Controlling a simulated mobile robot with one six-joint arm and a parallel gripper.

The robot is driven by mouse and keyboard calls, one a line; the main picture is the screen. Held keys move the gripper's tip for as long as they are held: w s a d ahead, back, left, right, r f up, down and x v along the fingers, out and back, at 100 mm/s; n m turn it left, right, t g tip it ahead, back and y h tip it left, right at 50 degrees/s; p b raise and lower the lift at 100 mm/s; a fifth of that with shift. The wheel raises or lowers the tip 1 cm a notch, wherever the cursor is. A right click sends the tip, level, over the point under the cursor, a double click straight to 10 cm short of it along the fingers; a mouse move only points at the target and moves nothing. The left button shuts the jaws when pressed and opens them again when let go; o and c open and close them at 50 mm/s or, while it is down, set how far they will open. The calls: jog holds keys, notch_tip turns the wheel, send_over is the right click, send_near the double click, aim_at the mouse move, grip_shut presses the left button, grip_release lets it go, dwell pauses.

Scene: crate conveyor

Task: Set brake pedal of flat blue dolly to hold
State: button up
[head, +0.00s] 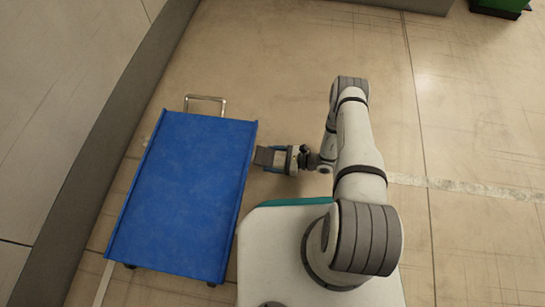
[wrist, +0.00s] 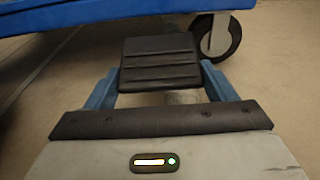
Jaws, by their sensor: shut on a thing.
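The flat blue dolly (head: 185,190) stands to the left of my base, with a metal handle loop (head: 205,100) at its far end. In the wrist view its blue deck edge (wrist: 90,18) runs across the top. The black ribbed brake pedal (wrist: 160,62) sticks out from under the deck. My gripper (wrist: 160,85) is shut on the pedal, with one blue finger on each side of it. In the head view my gripper (head: 265,157) is beside the dolly's right edge, with the dark pedal at its tips. How the pedal joins the dolly is hidden under the deck.
A dolly caster wheel (wrist: 220,38) stands just right of the pedal. The floor (head: 470,130) to the right is clear, with a green object (head: 498,6) at the far right corner.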

jog(key=shift+w+d, duration=0.15)
jog(key=shift+w, duration=0.05)
jog(key=o, duration=1.4)
jog(key=shift+s, duration=0.1)
jog(key=shift+d+r, duration=0.1)
jog(key=p+v, duration=0.2)
jog(key=v, duration=0.5)
jog(key=shift+s+d, duration=0.1)
jog(key=shift+d, duration=0.05)
jog(key=shift+p, duration=0.3)
